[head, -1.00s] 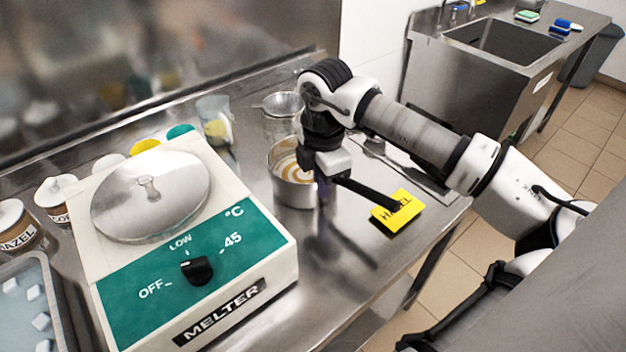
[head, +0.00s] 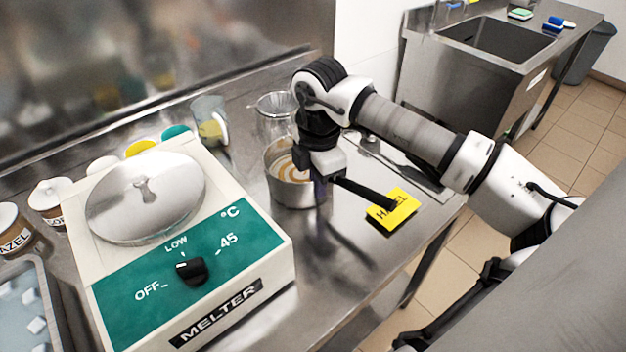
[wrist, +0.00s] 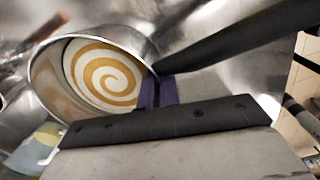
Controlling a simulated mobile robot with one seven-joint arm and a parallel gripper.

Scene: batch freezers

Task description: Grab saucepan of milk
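The saucepan (head: 297,196) is a metal pan on the steel counter, right of the melter. Its pale contents show a brown swirl, and it has a long black handle (head: 366,192). My gripper (head: 320,182) points down at the pan's right side, next to the handle root. In the wrist view, the purple fingertips (wrist: 157,90) are close together at the rim of the saucepan (wrist: 50,92), seemingly pinching the pan wall. The handle (wrist: 232,40) passes just beyond them. The exact contact is partly hidden.
The melter (head: 190,262) with a metal lid stands on the left. A glass jug (head: 208,122) and a strainer (head: 275,103) are behind the pan. Lidded jars and a tray are at far left.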

